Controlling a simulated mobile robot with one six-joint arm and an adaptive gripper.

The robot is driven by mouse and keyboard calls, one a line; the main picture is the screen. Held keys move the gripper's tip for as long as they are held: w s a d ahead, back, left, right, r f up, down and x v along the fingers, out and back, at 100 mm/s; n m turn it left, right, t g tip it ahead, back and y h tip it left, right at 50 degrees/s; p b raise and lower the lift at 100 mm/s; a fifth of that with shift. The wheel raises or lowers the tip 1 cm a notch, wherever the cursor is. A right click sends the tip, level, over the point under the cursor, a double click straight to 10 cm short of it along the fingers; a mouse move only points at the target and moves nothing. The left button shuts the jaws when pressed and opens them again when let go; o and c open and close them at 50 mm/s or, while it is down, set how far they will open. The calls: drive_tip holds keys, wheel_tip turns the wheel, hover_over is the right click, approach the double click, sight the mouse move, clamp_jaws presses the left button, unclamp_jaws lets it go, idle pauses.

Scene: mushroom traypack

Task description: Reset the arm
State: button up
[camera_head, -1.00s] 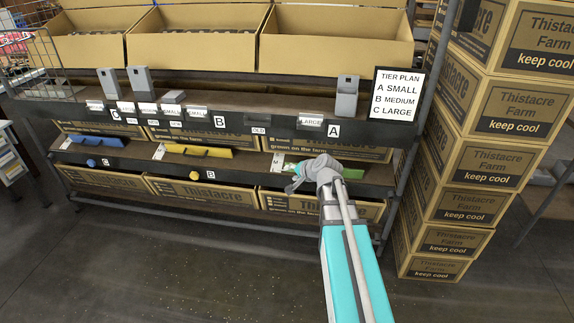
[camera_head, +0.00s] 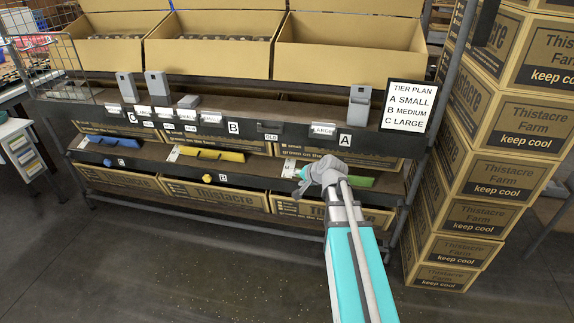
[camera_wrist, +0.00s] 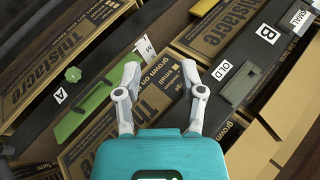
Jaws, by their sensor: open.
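My arm reaches up from the bottom of the head view, and my gripper (camera_head: 303,184) is in front of the lower shelf at the right. In the wrist view my gripper (camera_wrist: 165,80) is open, with its two grey fingers apart and nothing between them. A green piece with a handle (camera_wrist: 84,117) lies on the shelf left of the fingers, near label A (camera_wrist: 60,96). In the head view the green piece (camera_head: 361,181) is partly hidden behind my wrist.
A blue piece (camera_head: 110,139) and a yellow piece (camera_head: 212,155) lie further left on the same shelf. Open cartons (camera_head: 350,60) stand on the top tier. Stacked cartons (camera_head: 480,190) rise close on the right. The floor (camera_head: 190,270) in front is clear.

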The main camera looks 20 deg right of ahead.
drive_tip(key=shift+a, duration=0.1)
drive_tip(key=s+a+f+n+g+h, duration=0.25)
drive_tip(key=s+a+n+g, duration=0.3)
drive_tip(key=s, duration=0.45)
drive_tip(key=s+a+f+n+g+h, duration=0.1)
drive_tip(key=s+a+f+n+g, duration=0.4)
drive_tip(key=s, duration=0.4)
wheel_tip(320, 180, up, 29)
drive_tip(key=a+m+t+p, duration=0.1)
drive_tip(key=p, duration=2.7)
drive_tip(key=shift+r, duration=0.15)
drive_tip(key=shift+a+m+t, duration=0.1)
drive_tip(key=shift+m+t, duration=0.15)
